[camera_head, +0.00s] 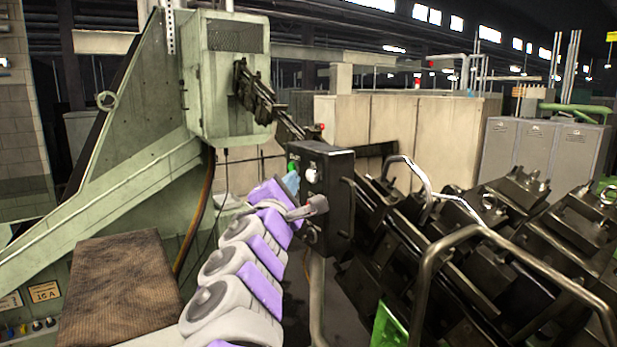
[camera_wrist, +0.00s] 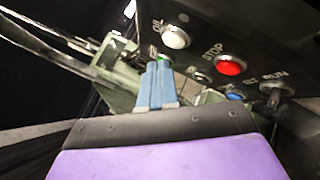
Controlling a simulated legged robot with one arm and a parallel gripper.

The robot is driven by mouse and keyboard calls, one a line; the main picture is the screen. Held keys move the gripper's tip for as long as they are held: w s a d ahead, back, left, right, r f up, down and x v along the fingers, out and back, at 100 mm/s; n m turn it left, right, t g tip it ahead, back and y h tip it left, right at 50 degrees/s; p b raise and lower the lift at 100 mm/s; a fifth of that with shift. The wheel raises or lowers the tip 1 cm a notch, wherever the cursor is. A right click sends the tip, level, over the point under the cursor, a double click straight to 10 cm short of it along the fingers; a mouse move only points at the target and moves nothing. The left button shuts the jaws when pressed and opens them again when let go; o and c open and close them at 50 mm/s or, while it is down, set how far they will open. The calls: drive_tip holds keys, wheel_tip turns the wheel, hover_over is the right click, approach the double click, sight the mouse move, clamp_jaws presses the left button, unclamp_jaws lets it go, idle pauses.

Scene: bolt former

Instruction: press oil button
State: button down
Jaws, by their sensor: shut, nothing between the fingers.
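The oil button is a white round button (camera_wrist: 176,37) beside the label "OIL" on a dark control box (camera_wrist: 265,35) in the wrist view. The box also shows in the head view (camera_head: 330,185), at the end of my arm. My gripper (camera_wrist: 159,66) is shut and empty, its two blue fingers side by side. In the wrist view its tips appear just below the white button, overlapping a green button (camera_wrist: 162,57) that they partly hide. I cannot tell whether they touch the panel. In the head view the gripper (camera_head: 291,182) is a small light-blue patch left of the box.
A red button (camera_wrist: 230,66) marked "STOP" sits right of the oil button, with a blue button (camera_wrist: 236,96) and a dark switch (camera_wrist: 277,90) lower right. Bent metal rails (camera_head: 480,235) and dark machinery fill the right of the head view. A green machine frame (camera_head: 130,165) stands left.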

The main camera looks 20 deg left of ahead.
drive_tip(key=shift+w+d, duration=0.15)
drive_tip(key=shift+d, duration=0.25)
idle(1.2)
drive_tip(key=shift+a, duration=0.1)
drive_tip(key=shift+w+a, duration=0.25)
drive_tip(key=shift+a, duration=0.05)
drive_tip(key=shift+w+d, duration=0.1)
drive_tip(key=shift+d, duration=0.35)
drive_tip(key=shift+w, duration=0.2)
